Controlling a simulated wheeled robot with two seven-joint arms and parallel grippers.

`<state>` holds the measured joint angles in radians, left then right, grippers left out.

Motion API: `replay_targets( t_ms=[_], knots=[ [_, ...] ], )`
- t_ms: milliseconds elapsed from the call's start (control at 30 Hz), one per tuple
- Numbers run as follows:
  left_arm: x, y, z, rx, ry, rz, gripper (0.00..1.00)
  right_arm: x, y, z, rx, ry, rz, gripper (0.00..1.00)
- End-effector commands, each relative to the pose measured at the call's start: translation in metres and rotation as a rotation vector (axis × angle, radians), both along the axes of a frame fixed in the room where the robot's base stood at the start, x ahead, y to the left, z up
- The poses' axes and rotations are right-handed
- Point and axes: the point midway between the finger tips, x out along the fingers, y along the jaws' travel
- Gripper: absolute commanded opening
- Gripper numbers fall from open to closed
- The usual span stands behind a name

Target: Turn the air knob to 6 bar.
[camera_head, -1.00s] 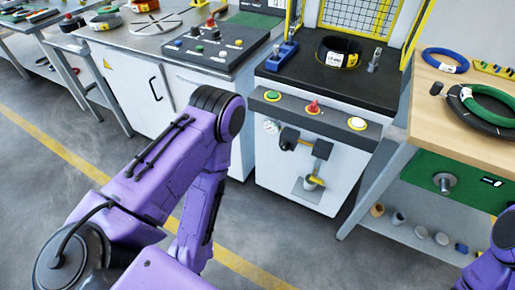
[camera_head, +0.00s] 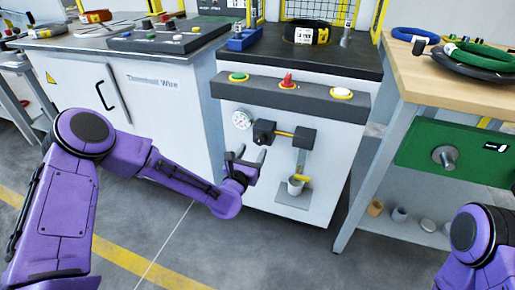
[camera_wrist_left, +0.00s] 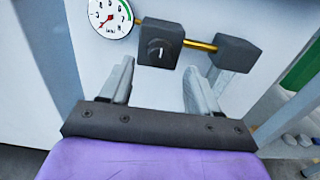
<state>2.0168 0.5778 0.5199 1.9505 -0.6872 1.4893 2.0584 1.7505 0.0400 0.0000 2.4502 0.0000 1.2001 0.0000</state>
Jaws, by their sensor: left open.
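The air knob (camera_wrist_left: 156,48) is on the front of a dark square block, with a pale mark across its face. The same block with the knob (camera_head: 264,132) shows on the white machine front in the head view. A round pressure gauge (camera_wrist_left: 110,17) with a green arc sits left of it, its red needle toward the lower left; the gauge (camera_head: 242,120) is small in the head view. My left gripper (camera_head: 247,157) is open and empty, just below and in front of the knob. In the left wrist view its fingers (camera_wrist_left: 160,78) point up toward the block, apart from it.
A brass pipe (camera_wrist_left: 200,45) joins the knob block to a second dark block (camera_wrist_left: 238,54). Below hangs a cup-like part (camera_head: 296,186). Green, red and white buttons (camera_head: 288,82) line the panel above. A wooden table (camera_head: 450,85) stands at the right.

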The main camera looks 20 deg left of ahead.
Motion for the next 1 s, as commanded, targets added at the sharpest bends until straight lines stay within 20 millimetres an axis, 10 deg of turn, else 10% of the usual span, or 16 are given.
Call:
replay_targets(
  t_ms=[233, 567, 767, 1000],
  knots=[
    [0.043, -0.002, -0.002, 0.004, 0.002, 0.0, 0.61, 0.0, 0.0, -0.006, 0.0, 0.0, 0.0, 0.43],
    [0.051, -0.002, -0.002, 0.002, 0.004, -0.001, 0.61, 0.0, 0.0, -0.006, 0.0, 0.0, 0.0, 0.43],
    [0.051, -0.002, -0.002, 0.003, 0.004, -0.001, 0.07, 0.0, 0.0, -0.006, 0.0, 0.0, 0.0, 0.43],
    [0.051, -0.002, -0.002, 0.016, 0.003, -0.001, 0.07, 0.0, 0.0, -0.006, 0.0, 0.0, 0.0, 0.43]
  ],
)
